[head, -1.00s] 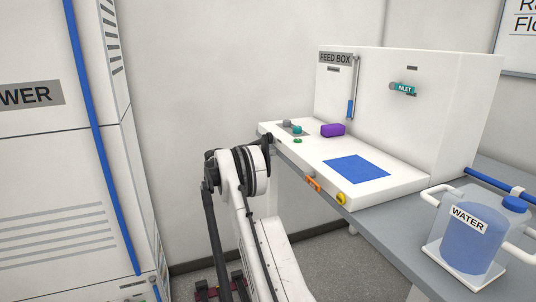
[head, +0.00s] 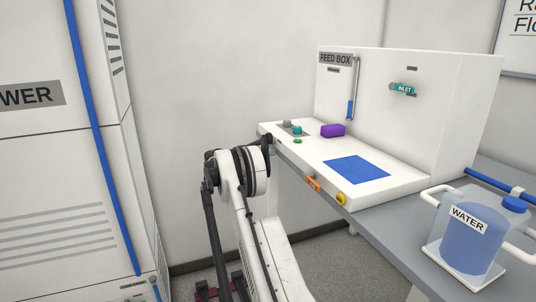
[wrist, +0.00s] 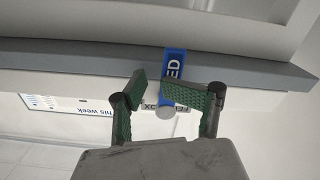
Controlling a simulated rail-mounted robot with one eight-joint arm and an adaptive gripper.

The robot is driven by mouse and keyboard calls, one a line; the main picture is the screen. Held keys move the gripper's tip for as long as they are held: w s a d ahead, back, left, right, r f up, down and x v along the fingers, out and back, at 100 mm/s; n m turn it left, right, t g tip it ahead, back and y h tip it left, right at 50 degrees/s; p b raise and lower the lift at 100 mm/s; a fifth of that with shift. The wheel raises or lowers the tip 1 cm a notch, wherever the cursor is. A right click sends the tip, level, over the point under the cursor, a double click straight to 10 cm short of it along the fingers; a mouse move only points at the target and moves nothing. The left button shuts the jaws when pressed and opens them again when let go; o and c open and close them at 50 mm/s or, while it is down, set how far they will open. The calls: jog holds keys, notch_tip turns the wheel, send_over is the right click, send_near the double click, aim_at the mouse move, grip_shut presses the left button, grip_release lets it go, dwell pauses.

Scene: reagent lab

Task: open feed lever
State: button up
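In the wrist view, a blue piece (wrist: 173,60) with white letters ending in "ED" lies just beyond my fingertips and looks like the feed lever or its label. Its lower end is partly hidden by my right finger. My gripper (wrist: 153,90) has green-padded fingers with a small gap between the tips. I cannot tell whether it touches the blue piece.
A purple block (head: 333,130) and a blue square (head: 357,169) are on the box's base. A water container (head: 468,240) stands at the right of the grey bench (head: 385,222). A tall white cabinet (head: 60,165) stands at the left. Wall and floor lie between.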

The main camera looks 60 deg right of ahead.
jog(key=shift+o, duration=0.3)
jog(key=b+v, duration=0.1)
jog(key=v, duration=1.4)
jog(key=shift+w+a, duration=0.2)
jog(key=shift+a, duration=0.15)
dwell(1.0)
jog(key=shift+b, duration=0.3)
jog(key=v, duration=0.7)
jog(key=shift+a, duration=0.25)
jog(key=shift+f, duration=0.2)
dwell(0.4)
